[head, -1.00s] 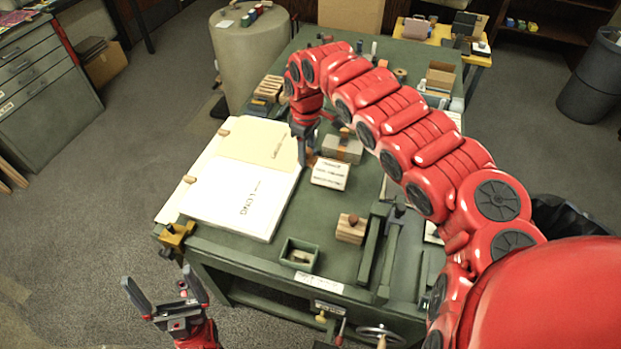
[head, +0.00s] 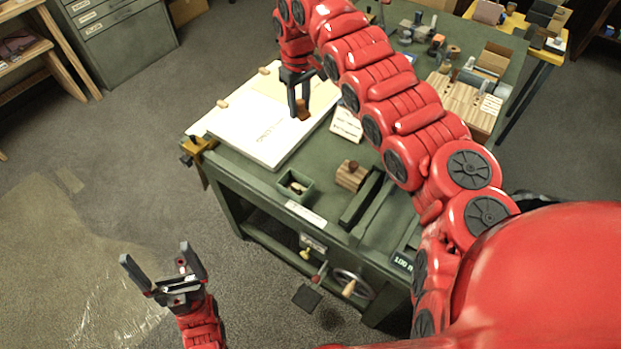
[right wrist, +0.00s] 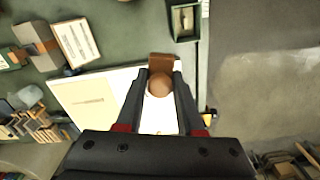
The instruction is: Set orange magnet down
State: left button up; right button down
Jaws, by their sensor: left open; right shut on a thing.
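My right gripper (head: 298,104) is shut on a small orange-brown block with a round knob, the orange magnet (head: 303,115). It is over the white sheet stack (head: 250,145) on the green table. In the right wrist view the magnet (right wrist: 162,62) sits between the fingertips of my right gripper (right wrist: 162,84), near an edge of the white stack (right wrist: 70,92). I cannot tell whether it touches the sheet. My left gripper (head: 160,254) is open and empty, over the floor in front of the table.
A green open box (head: 295,187) and a striped wooden block with a knob (head: 351,176) stand on the table's front part. A lettered white card (head: 347,125) lies right of the stack. A yellow clamp (head: 199,148) grips the table's left corner. A crank wheel (head: 350,287) sticks out in front.

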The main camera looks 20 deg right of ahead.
notch_tip(320, 180, down, 8)
jog(key=w+n+p, duration=0.1)
jog(key=n+p, duration=0.1)
jog(key=n, duration=1)
jog(key=n+p, duration=0.3)
jog(key=n, duration=0.6)
send_over(311, 177)
notch_tip(311, 177, down, 12)
jog(key=shift+w+f, duration=0.15)
jog(key=shift+f, duration=0.75)
notch_tip(311, 177, down, 2)
jog(key=shift+f+b, duration=0.1)
jog(key=shift+b, duration=0.4)
jog(key=shift+f, duration=0.4)
